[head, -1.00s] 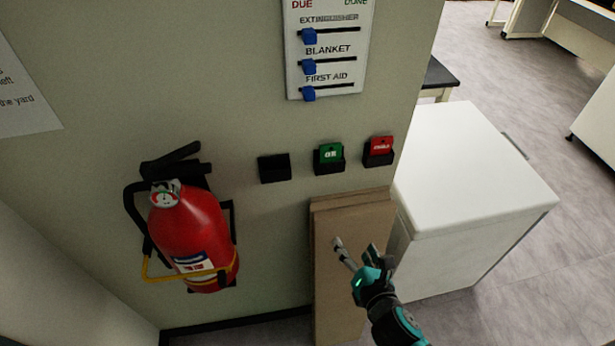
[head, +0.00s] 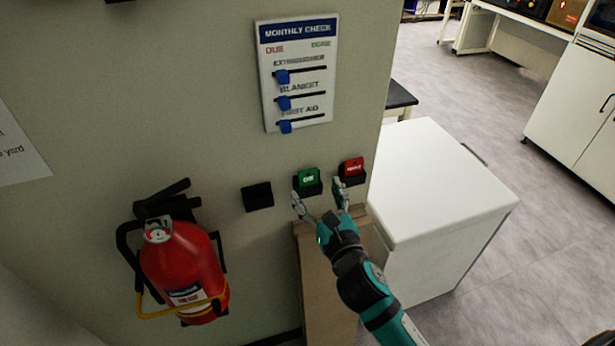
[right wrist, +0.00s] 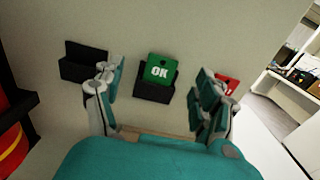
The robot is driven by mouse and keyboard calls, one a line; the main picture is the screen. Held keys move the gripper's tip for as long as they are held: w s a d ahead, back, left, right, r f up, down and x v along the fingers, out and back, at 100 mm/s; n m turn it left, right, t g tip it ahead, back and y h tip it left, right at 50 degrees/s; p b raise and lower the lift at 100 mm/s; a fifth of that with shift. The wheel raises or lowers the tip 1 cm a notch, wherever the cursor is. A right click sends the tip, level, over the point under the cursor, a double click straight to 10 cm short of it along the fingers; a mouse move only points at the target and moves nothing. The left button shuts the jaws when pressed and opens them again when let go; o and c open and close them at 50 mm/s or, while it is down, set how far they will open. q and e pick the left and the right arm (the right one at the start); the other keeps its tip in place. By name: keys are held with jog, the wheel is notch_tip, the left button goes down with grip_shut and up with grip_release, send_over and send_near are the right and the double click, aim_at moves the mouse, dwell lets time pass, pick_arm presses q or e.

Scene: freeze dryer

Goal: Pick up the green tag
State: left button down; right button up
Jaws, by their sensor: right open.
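The green tag (head: 309,177) stands in a black wall holder (head: 308,190), its upper part showing above the rim. In the right wrist view the right gripper (right wrist: 157,95) frames the holder, with no contact on the tag visible. My left gripper is not in view.
A red tag (head: 351,166) sits in the holder to the right, close to my right finger. An empty black holder (head: 257,196) is to the left. A fire extinguisher (head: 184,265) hangs further left. Cardboard (head: 318,280) leans below, beside a white cabinet (head: 440,190).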

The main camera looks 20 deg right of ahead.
aim_at(308, 171)
jog(key=w+p, duration=0.1)
jog(key=w, duration=0.1)
jog(key=w+p, duration=0.1)
jog(key=w, duration=0.2)
jog(key=shift+w+d+r, duration=0.15)
jog(key=shift+w+d, duration=0.05)
jog(key=shift+w, duration=0.35)
jog(key=shift+s, duration=0.1)
jog(key=shift+c, duration=0.5)
jog(key=c, duration=0.8)
